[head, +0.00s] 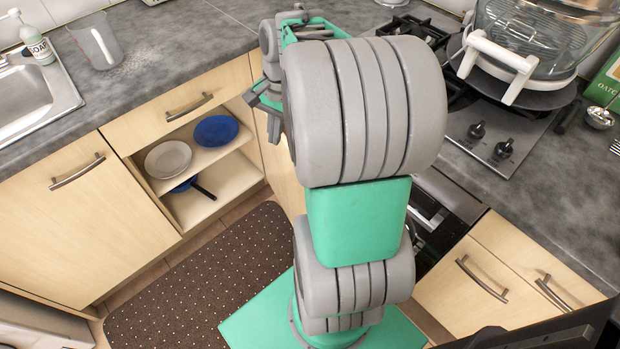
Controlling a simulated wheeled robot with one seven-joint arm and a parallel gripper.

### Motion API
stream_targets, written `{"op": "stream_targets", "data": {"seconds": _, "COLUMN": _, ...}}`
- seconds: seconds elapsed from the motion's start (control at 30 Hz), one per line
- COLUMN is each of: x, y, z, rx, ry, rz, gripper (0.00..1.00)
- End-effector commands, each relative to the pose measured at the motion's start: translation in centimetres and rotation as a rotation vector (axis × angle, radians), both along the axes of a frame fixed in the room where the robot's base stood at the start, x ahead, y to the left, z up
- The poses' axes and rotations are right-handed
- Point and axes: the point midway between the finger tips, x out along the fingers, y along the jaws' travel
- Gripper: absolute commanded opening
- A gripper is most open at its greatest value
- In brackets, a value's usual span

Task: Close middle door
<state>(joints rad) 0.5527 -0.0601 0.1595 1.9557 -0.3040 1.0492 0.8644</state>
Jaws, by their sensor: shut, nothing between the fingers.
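The middle cabinet compartment (160,200) below a drawer stands open, showing its shelves. A light wood panel (283,178) borders its right side, partly behind my arm. I cannot tell whether it is the swung-open middle door or a neighbouring front. My gripper (268,108) is in front of the counter edge, above and right of the open compartment, near the top of that panel. It is shut and empty. My arm hides much of it, so contact with the panel cannot be told.
A white plate (168,159) and a blue plate (216,130) sit on the upper shelf, with a dark-handled pan (190,185) below. The left cabinet door (85,225) is closed. A dotted mat (200,285) covers the floor. The stove (500,135) is at right.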

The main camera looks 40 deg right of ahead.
Motion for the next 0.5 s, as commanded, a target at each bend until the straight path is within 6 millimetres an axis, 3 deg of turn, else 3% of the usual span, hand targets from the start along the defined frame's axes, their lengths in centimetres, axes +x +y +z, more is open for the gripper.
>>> {"op": "stream_targets", "data": {"seconds": 0.03, "x": -0.1, "y": -3.8, "z": -4.8, "rx": 0.048, "ry": 0.045, "rz": -0.176, "gripper": 0.00}}
{"op": "stream_targets", "data": {"seconds": 0.1, "x": -0.6, "y": -7.7, "z": -7.7, "rx": 0.102, "ry": 0.093, "rz": -0.382, "gripper": 0.00}}
{"op": "stream_targets", "data": {"seconds": 0.2, "x": -1.4, "y": -11.1, "z": -9.9, "rx": 0.149, "ry": 0.137, "rz": -0.562, "gripper": 0.00}}
{"op": "stream_targets", "data": {"seconds": 0.3, "x": -1.7, "y": -11.9, "z": -10.7, "rx": 0.164, "ry": 0.152, "rz": -0.622, "gripper": 0.00}}
{"op": "stream_targets", "data": {"seconds": 0.5, "x": -1.5, "y": -11.0, "z": -13.6, "rx": 0.165, "ry": 0.156, "rz": -0.621, "gripper": 0.00}}
